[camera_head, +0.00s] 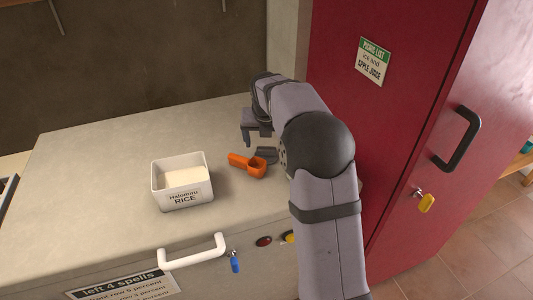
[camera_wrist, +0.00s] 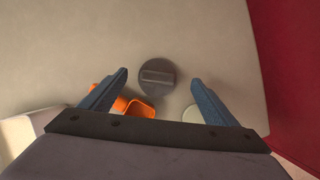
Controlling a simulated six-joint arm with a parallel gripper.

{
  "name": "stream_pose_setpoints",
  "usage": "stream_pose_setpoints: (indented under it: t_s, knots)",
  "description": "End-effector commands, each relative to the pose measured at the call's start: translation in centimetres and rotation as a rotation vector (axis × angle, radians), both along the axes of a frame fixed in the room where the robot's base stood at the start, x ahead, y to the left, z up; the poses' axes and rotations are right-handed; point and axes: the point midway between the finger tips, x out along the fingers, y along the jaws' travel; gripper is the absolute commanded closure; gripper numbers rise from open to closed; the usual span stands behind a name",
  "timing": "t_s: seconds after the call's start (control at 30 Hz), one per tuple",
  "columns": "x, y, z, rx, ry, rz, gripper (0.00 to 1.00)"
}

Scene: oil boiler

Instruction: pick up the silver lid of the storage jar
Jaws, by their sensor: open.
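A round grey lid with a raised bar handle (camera_wrist: 156,75) shows from above in the wrist view. It lies ahead of and between the two finger lines of my gripper (camera_wrist: 160,77), which is open and empty. I cannot tell how high the lid stands or whether a jar is under it. A pale round thing (camera_wrist: 191,114) is partly covered by the right finger; I cannot tell what it is. In the head view my gripper (camera_head: 256,146) is over the right part of the counter, and I cannot make out the lid there.
An orange scoop (camera_head: 246,164) lies close to my gripper, and it also shows by the left finger in the wrist view (camera_wrist: 138,108). A white box labelled rice (camera_head: 183,197) stands left of it. A red cabinet (camera_head: 385,120) rises on the right. The counter's back left is clear.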

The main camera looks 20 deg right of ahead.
Motion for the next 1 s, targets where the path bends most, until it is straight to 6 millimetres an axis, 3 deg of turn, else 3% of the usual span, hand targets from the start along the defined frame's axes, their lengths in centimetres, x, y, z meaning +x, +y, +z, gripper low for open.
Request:
stream_pose_setpoints:
  t_s: [0.3,0.63,0.8,1.0]
  knots:
    - [1.1,-0.2,-3.6,0.0,0.002,-0.001,0.18]
    - [1.3,-0.3,-4.0,0.0,0.0,0.0,0.18]
    - [1.3,-0.3,-4.0,0.0,0.001,0.0,0.58]
    - [1.3,-0.3,-4.0,0.0,0.0,0.0,0.62]
